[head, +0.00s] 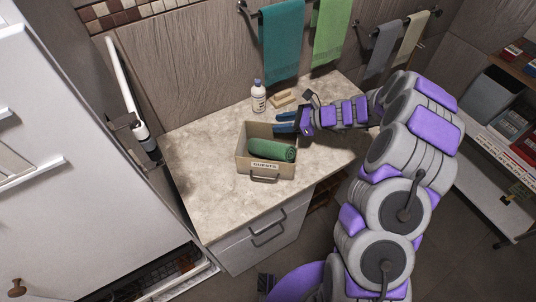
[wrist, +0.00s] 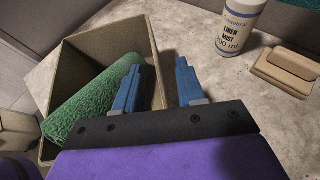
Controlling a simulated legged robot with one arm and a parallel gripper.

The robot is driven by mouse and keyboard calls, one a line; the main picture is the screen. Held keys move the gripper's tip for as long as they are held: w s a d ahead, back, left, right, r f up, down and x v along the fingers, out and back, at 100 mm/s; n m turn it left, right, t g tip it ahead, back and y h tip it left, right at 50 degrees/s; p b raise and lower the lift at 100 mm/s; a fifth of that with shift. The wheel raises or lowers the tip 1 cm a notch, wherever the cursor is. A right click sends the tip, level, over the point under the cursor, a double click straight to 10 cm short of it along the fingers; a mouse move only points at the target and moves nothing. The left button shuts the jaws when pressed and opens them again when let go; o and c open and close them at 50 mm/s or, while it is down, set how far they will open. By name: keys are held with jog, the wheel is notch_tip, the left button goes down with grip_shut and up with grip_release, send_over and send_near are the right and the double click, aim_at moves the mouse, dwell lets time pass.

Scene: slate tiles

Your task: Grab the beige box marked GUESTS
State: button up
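The beige box marked GUESTS (head: 241,160) stands open-topped on the counter, its label and handle facing the front. A rolled green towel (head: 270,150) lies inside it; the towel also shows in the wrist view (wrist: 92,105). My gripper (head: 280,122) is open at the box's back right side. In the wrist view my gripper's two blue fingers (wrist: 158,66) are apart. The left finger overlaps the box opening and the right one is outside, with the box wall (wrist: 153,40) appearing between them. I cannot tell whether either finger touches the wall.
The stone counter (head: 200,180) is clear to the left and front. A linen mist bottle (head: 259,98) and a wooden brush-like block (head: 284,98) stand behind the box. Towels hang on the wall behind. A white cabinet (head: 70,130) borders the left.

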jog(key=shift+w+a+f, duration=0.1)
jog(key=shift+a+f, duration=0.1)
jog(key=shift+a, duration=0.2)
grip_shut()
dwell(1.2)
